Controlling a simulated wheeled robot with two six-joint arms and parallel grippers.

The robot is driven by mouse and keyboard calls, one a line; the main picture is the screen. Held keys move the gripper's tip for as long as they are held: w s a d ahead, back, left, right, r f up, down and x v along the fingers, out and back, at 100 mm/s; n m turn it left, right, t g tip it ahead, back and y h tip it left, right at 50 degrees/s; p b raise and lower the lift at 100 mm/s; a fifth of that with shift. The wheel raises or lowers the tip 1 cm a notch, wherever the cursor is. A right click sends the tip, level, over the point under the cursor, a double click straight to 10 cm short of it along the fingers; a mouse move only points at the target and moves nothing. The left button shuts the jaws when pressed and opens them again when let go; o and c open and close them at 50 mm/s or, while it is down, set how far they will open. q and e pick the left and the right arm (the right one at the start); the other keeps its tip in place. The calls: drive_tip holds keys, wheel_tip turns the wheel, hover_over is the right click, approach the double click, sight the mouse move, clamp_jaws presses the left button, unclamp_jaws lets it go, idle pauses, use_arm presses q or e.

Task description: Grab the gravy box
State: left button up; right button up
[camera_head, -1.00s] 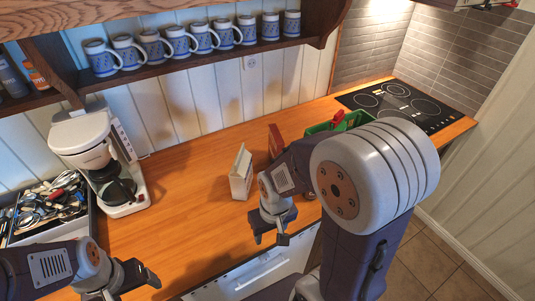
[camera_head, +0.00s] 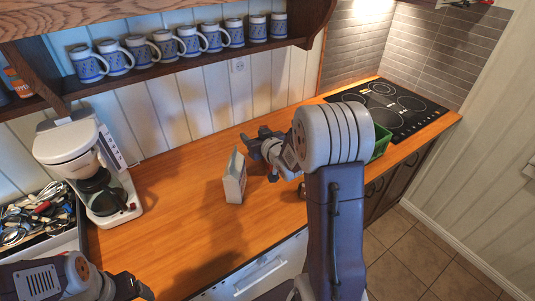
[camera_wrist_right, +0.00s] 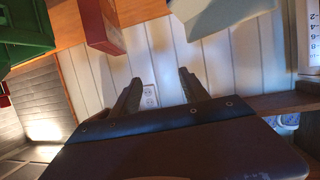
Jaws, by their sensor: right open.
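A pale upright carton (camera_head: 235,177) stands on the wooden counter; its label is not readable, so I cannot tell if it is the gravy box. My right gripper (camera_head: 258,152) is open and empty, just right of this carton. In the right wrist view, the open fingers (camera_wrist_right: 160,88) have the pale carton (camera_wrist_right: 215,14) at upper right and a red box (camera_wrist_right: 100,27) at upper left. Neither is between the fingers. In the head view the red box is hidden behind my right arm. My left gripper (camera_head: 132,288) is low at the left, its jaws unclear.
A green crate (camera_head: 382,141) is partly hidden behind my right arm, near the black cooktop (camera_head: 400,105). A coffee maker (camera_head: 85,160) and a utensil tray (camera_head: 66,240) are at the left. Mugs (camera_head: 165,46) line the shelf above.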

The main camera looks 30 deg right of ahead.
drive_tip(key=shift+m+g+h, duration=0.5)
drive_tip(key=shift+m+h, duration=0.4)
drive_tip(key=d+f, duration=0.2)
drive_tip(key=w+d+f, duration=0.1)
drive_tip(key=d+f, duration=0.1)
drive_tip(key=d, duration=0.1)
drive_tip(key=d+f+p, duration=0.1)
drive_tip(key=d+f, duration=0.1)
drive_tip(key=shift+w+d, duration=0.2)
drive_tip(key=shift+d, duration=0.2)
drive_tip(key=shift+w+d+f, duration=0.15)
drive_tip(key=shift+w+d, duration=0.05)
drive_tip(key=shift+w, duration=0.35)
drive_tip(key=p+x, duration=0.1)
drive_tip(key=x, duration=0.2)
drive_tip(key=shift+w+a+f+p, duration=0.1)
drive_tip(key=shift+w+a+p, duration=0.05)
drive_tip(key=shift+w+p, duration=0.25)
drive_tip(key=shift+w+f, duration=0.25)
drive_tip(key=shift+w, duration=0.05)
drive_tip(key=shift+s+r, duration=0.1)
clamp_jaws()
